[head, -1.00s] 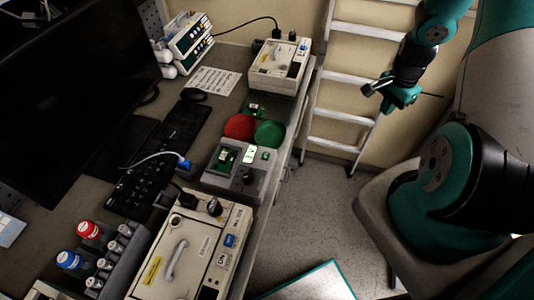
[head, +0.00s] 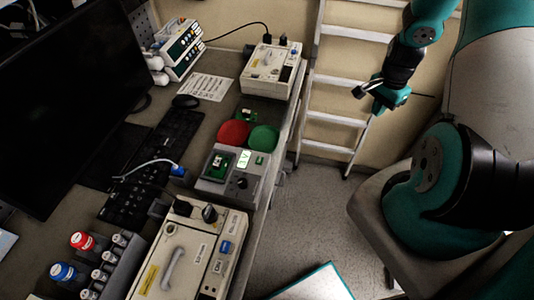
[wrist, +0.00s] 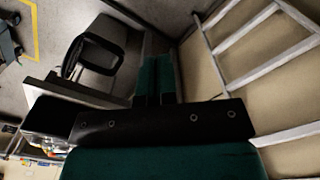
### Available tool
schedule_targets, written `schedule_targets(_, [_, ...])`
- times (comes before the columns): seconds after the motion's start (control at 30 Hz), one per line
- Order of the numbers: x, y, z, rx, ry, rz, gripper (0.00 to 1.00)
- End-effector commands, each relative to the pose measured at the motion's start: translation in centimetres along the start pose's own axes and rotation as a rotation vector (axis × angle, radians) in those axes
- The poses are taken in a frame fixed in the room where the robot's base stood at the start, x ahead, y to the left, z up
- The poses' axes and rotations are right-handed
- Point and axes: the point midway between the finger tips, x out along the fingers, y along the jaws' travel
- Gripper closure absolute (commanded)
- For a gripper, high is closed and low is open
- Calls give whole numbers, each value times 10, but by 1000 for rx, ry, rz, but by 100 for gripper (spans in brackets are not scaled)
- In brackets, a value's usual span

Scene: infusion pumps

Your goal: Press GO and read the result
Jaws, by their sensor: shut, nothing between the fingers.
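A grey tester box (head: 229,176) sits on the desk between the two beige pumps. It has a green board in its left socket, a small lit green display (head: 244,159) with dark characters too small to read for sure, a small green button (head: 259,160) and a dark knob (head: 241,183). Which part is GO cannot be told. My gripper (head: 361,91) is up at the right, in front of the ladder, well away from the tester. It is shut and empty. In the wrist view my gripper (wrist: 156,82) points away from the desk, and the tester does not show.
A red dish (head: 233,132) and a green dish (head: 263,139) lie just behind the tester. Beige pumps stand in front (head: 192,250) and behind (head: 272,70). A keyboard (head: 150,165) and monitor lie left. A ladder (head: 345,118) leans right; open floor lies between.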

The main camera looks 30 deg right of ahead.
Motion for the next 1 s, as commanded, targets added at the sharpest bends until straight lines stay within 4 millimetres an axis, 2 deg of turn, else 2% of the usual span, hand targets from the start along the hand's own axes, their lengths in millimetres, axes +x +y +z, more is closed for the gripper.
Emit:
schedule_targets(0.13, [-14, -18, 20, -101, -7, -27, 100])
schedule_targets(0.23, [-36, -41, 57, -272, -24, -67, 100])
schedule_targets(0.37, [-75, -64, 132, -598, -58, -136, 100])
schedule_targets(0.4, [-87, -65, 158, -709, -70, -158, 100])
schedule_targets(0.47, [-104, -63, 197, -878, -87, -190, 100])
schedule_targets(0.5, [-115, -58, 223, -993, -98, -212, 100])
schedule_targets(0.6, [-138, -35, 284, -1286, -125, -265, 100])
schedule_targets(0.7, [-155, -1, 332, -1561, -148, -312, 100])
schedule_targets(0.83, [-168, 43, 371, -1846, -169, -360, 100])
schedule_targets(0.9, [-172, 62, 382, -1955, -177, -378, 100])
schedule_targets(1.0, [-175, 78, 391, -2048, -184, -394, 100])
